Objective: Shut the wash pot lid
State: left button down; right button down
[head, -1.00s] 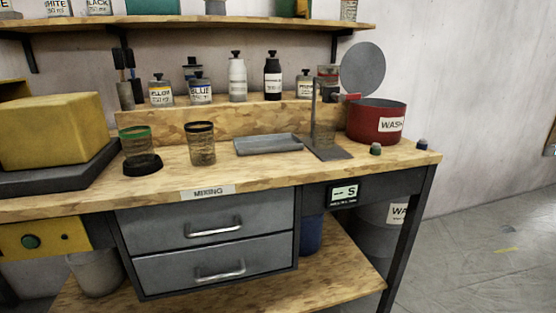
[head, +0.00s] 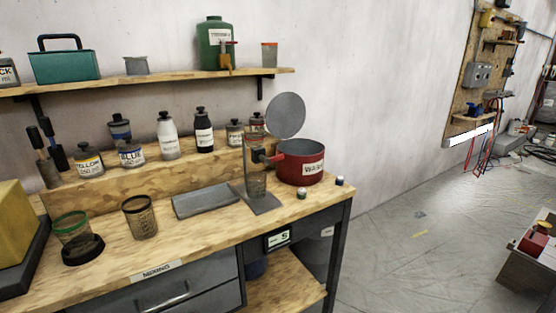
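The red wash pot (head: 289,172) stands at the right end of the wooden workbench, with a white label reading "WASH" on its side. Its round grey lid (head: 285,115) is open, standing up nearly vertical at the pot's back edge. A small red block with a dark part shows at the pot's left side, beside an upright metal stand (head: 262,200) that holds a clear cup. Neither of my grippers shows in the head view.
Left of the pot lie a grey tray (head: 205,201), a dark-rimmed cup (head: 140,219) and a green-rimmed cup (head: 73,230). Two small dark-topped items sit at the bench's front right. Bottles line the raised ledge behind. Open floor (head: 410,225) lies right of the bench.

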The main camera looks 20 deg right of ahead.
aim_at(286, 114)
jog(key=i+l+z, duration=0.2)
jog(key=z, duration=0.2)
jog(key=i+l+z, duration=0.25)
jog(key=z, duration=0.15)
jog(key=i+l+z, duration=0.2)
jog(key=z, duration=0.2)
jog(key=i+z, duration=0.4)
jog(key=i+l+z, duration=0.25)
jog(key=i, duration=0.25)
jog(key=i+l+z, duration=0.15)
jog(key=i+z, duration=0.15)
jog(key=i, duration=0.25)
jog(key=i+u, duration=1.05)
jog(key=u, duration=0.15)
jog(key=i+l+u, duration=0.4)
jog(key=i+u, duration=0.15)
jog(key=u, duration=0.3)
jog(key=i+u, duration=0.2)
jog(key=u, duration=0.3)
jog(key=i+l+u, duration=0.1)
jog(key=u, duration=0.35)
jog(key=i+l+u, duration=0.2)
jog(key=u, duration=0.25)
jog(key=i+l+u, duration=0.1)
jog(key=u, duration=0.35)
